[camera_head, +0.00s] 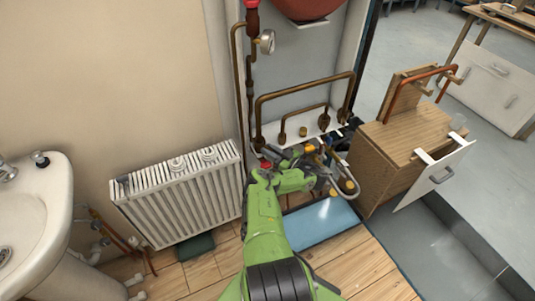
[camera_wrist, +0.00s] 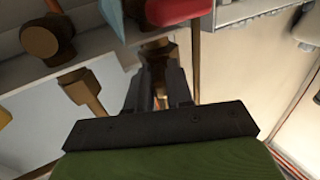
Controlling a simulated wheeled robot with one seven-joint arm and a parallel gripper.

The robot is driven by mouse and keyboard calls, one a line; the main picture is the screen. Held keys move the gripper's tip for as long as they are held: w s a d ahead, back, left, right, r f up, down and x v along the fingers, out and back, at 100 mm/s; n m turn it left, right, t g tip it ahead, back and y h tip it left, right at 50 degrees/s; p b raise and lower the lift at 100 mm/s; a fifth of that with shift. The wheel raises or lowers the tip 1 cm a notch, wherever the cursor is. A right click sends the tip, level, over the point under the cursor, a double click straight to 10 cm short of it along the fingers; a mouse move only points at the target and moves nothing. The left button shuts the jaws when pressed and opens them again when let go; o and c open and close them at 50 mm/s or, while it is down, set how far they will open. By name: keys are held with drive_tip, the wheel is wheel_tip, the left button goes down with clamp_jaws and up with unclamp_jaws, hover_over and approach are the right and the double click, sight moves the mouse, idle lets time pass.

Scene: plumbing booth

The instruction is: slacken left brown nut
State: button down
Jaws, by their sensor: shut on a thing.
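My gripper (camera_wrist: 159,58) is shut on a brown nut (camera_wrist: 158,52) in the wrist view, with its dark fingers on both sides of it. The fingers hide much of the nut. In the head view, my green arm reaches to the left end of the white pipe bracket (camera_head: 297,127), where the left brown pipe fitting (camera_head: 259,141) stands. My own wrist hides the fingertips and the gripped nut there. Two other brown fittings, a round one (camera_wrist: 40,41) and a narrower one (camera_wrist: 86,92), are left of the fingers in the wrist view.
Bent copper pipes (camera_head: 300,92) rise above the bracket. A white radiator (camera_head: 183,195) stands close on the left. A wooden cabinet (camera_head: 405,145) with a drawer pulled out is on the right. A blue mat (camera_head: 322,222) lies on the floor below.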

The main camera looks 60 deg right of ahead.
drive_tip(key=shift+d+f+n+y+b, duration=0.1)
drive_tip(key=shift+d+n+y+b, duration=0.1)
drive_tip(key=shift+n+y+b, duration=0.45)
drive_tip(key=shift+d+n+y+b, duration=0.2)
drive_tip(key=shift+n+y+b, duration=0.15)
drive_tip(key=shift+y, duration=0.5)
drive_tip(key=c, duration=1.1)
unclamp_jaws()
drive_tip(key=shift+d, duration=0.1)
